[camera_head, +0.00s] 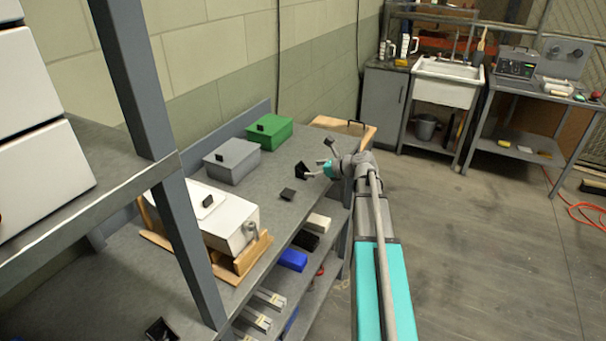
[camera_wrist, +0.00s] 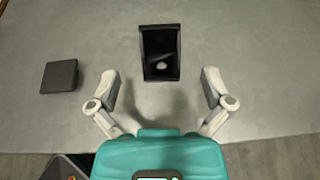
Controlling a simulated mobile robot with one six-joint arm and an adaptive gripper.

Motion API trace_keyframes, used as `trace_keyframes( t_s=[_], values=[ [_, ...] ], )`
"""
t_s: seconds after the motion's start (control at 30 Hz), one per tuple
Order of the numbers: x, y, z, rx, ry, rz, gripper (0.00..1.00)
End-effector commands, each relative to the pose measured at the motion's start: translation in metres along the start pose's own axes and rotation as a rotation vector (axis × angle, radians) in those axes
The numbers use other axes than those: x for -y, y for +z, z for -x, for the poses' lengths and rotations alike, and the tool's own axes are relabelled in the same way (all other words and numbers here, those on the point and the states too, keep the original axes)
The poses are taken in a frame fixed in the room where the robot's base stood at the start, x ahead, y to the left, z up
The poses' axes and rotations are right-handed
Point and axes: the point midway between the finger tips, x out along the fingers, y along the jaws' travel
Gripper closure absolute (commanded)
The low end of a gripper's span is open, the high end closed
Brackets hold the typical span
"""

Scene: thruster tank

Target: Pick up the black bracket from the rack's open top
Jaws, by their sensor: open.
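The black bracket (camera_wrist: 160,74) lies on the grey top, centred in the wrist view just ahead of my open fingers. It looks like a small open black tray with a pale spot in the middle. In the head view the black bracket (camera_head: 300,170) shows just left of my fingers. My gripper (camera_wrist: 161,84) is open and empty, one finger to each side of the bracket's line and apart from it. In the head view my gripper (camera_head: 321,160) reaches over the grey rack top (camera_head: 262,190) from the right.
A flat dark square piece (camera_wrist: 60,76) lies left of the bracket, also in the head view (camera_head: 288,194). Behind stand a grey box (camera_head: 232,163) and a green box (camera_head: 264,132). A white box (camera_head: 205,215) in a wooden frame and a shelf post (camera_head: 190,240) are at left.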

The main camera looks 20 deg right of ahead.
Motion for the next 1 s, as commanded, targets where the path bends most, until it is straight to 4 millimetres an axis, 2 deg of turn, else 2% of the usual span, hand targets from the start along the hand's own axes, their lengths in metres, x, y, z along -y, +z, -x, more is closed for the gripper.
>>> trace_keyframes(
  t_s=[0.37, 0.47, 0.8, 1.0],
  values=[
    [-0.001, 0.0, -0.003, 0.0, 0.001, 0.001, 0.0],
    [0.0, -0.001, -0.009, 0.0, 0.003, 0.001, 0.0],
    [0.001, -0.001, -0.046, -0.001, 0.004, 0.001, 0.0],
    [0.001, 0.0, -0.054, -0.001, 0.002, 0.001, 0.0]
  ],
)
